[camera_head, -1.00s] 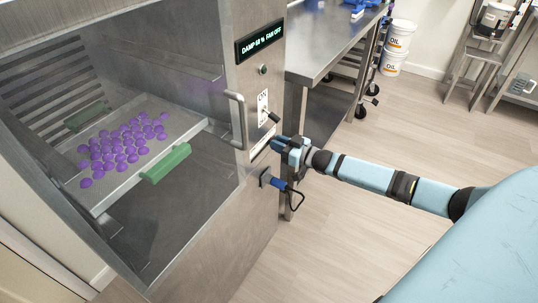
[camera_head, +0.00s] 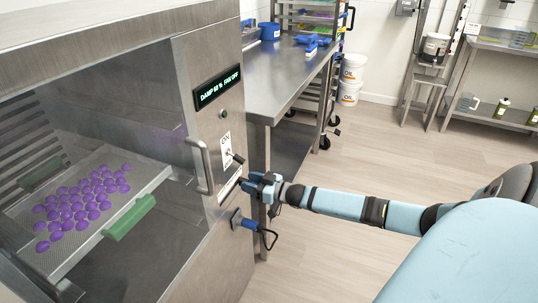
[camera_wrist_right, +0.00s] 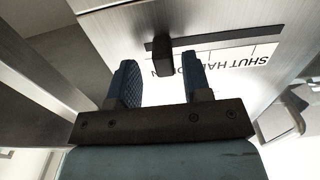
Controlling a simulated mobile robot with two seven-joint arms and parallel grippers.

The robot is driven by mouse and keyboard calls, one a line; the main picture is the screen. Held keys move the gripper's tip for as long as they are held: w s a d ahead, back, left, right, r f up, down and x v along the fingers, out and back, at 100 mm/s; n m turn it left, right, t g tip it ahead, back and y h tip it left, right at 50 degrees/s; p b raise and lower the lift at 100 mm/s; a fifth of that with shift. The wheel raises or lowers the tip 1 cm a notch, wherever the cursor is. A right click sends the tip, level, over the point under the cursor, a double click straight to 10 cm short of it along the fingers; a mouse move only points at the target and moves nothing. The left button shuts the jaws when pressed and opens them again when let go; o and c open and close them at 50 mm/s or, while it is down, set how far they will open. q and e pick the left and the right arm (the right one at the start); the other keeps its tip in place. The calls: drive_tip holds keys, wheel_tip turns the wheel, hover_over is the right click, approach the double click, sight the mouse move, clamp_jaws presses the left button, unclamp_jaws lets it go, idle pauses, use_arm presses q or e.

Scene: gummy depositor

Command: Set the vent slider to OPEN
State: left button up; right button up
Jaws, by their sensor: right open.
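The vent slider's dark knob (camera_wrist_right: 163,52) stands out from a slot in the steel panel in the right wrist view. A white label strip (camera_wrist_right: 225,58) beside the slot reads upside down, with SHUT at the right. The knob covers part of the lettering at the left, with an N showing by it, at the slot end away from SHUT. My right gripper (camera_wrist_right: 161,80) is open. Its two blue fingers stand on either side of the knob; I cannot tell whether either touches it. In the head view the right gripper (camera_head: 256,184) hides part of the label strip (camera_head: 230,186). My left gripper is not in view.
The cabinet has a door handle (camera_head: 201,166), a toggle switch (camera_head: 234,157) above the slider, and a blue-handled part (camera_head: 246,224) below. A tray of purple gummies (camera_head: 82,263) sits inside. A steel table (camera_head: 285,82) stands behind; open floor lies at right.

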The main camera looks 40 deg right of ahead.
use_arm(q)
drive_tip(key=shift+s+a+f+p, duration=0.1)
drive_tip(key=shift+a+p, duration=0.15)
drive_tip(key=shift+p, duration=0.85)
use_arm(e)
drive_tip(key=v, duration=1.2)
drive_tip(key=shift+s+d, duration=0.2)
drive_tip(key=shift+s, duration=0.15)
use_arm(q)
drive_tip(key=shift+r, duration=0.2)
use_arm(e)
drive_tip(key=shift+w+a, duration=0.1)
